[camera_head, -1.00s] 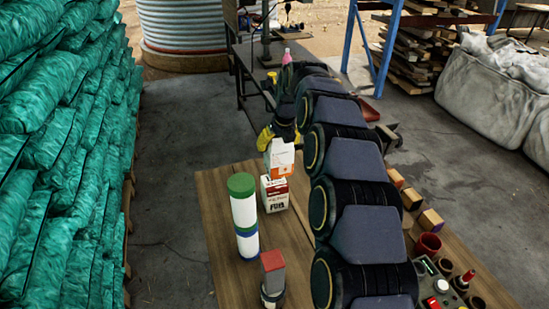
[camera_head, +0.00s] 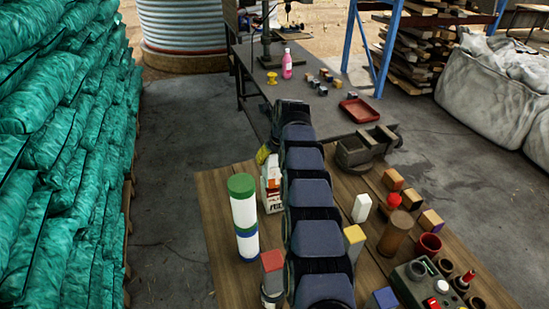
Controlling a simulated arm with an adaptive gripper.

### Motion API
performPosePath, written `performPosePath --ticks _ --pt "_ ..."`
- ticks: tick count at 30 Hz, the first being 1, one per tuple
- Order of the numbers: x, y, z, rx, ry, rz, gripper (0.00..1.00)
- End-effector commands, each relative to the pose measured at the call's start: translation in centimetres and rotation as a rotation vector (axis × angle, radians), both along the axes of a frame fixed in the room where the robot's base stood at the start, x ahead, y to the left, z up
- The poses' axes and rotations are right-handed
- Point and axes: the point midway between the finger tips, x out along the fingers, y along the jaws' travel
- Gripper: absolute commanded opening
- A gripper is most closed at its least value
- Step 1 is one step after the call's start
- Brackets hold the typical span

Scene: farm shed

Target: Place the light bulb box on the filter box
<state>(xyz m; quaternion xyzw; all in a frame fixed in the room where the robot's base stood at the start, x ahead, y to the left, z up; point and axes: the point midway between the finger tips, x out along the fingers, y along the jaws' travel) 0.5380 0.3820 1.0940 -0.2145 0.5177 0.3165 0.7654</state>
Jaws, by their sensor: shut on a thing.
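The filter box (camera_head: 271,203), white with dark lettering, stands on the near wooden table, its right side hidden by my arm. The light bulb box (camera_head: 271,170), white with orange, is directly above it in the picture, also partly covered by my arm. Whether the two boxes touch or a small gap lies between them, I cannot tell. My gripper (camera_head: 264,154) shows only as a yellow and black finger at the top of the light bulb box; the rest is behind my arm. It is shut on the light bulb box.
A green-topped white cylinder (camera_head: 243,210) and a red-topped block (camera_head: 272,262) stand left of my arm. On the right are a white block (camera_head: 361,208), a brown cylinder (camera_head: 397,232), a red cup (camera_head: 428,247) and a control box (camera_head: 432,285). The table's left edge is clear.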

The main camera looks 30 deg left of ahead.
Motion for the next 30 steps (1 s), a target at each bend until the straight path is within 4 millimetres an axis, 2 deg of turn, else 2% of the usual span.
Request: performPosePath --ticks 11,12,14,24,30 --pt "0.0 0.0 -0.7 0.001 -0.001 0.000 0.32" --pt "0.0 0.0 -0.7 0.001 -0.001 0.000 0.74" --pt "0.0 0.0 -0.7 0.001 -0.001 0.000 0.96" --pt "0.0 0.0 -0.6 0.001 -0.001 0.000 0.96" --pt "-0.4 -0.3 0.9 0.002 -0.001 0.000 0.96"
